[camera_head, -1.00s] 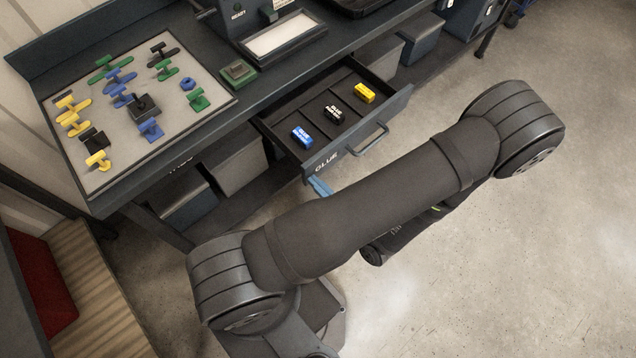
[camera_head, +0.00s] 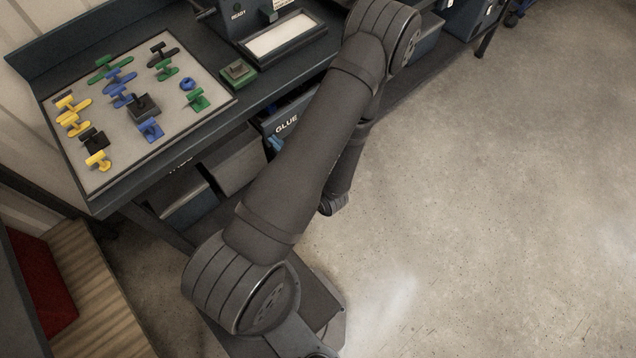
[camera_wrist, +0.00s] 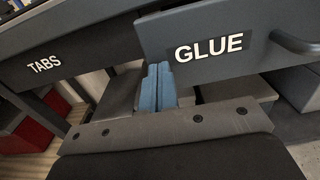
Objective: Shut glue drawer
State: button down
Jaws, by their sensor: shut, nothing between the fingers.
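The glue drawer (camera_head: 291,118) has a dark front with a white GLUE label. Its front now stands close under the bench edge in the head view, with only its left part showing beside my arm. In the wrist view the drawer front (camera_wrist: 255,45) fills the upper right and still sits proud of the TABS drawer front. My gripper (camera_wrist: 157,72) has blue fingers pressed together, empty, at the lower left of the GLUE front. It seems to touch the front, but contact is not certain. In the head view the blue fingertips (camera_head: 275,143) show just below the front.
The TABS drawer (camera_wrist: 60,60) is to the left. The bench top carries a board (camera_head: 190,125) with several coloured tools and a green block (camera_head: 238,73). Grey bins (camera_head: 234,160) stand below. The floor on the right is clear.

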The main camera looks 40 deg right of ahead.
aim_at(267, 134)
jog(key=w, duration=0.5)
jog(key=shift+w+r, duration=0.1)
jog(key=shift+d, duration=0.1)
dwell(0.4)
jog(key=s, duration=1.4)
jog(key=shift+s, duration=0.25)
jog(key=shift+w, duration=0.2)
jog(key=shift+w, duration=6.7)
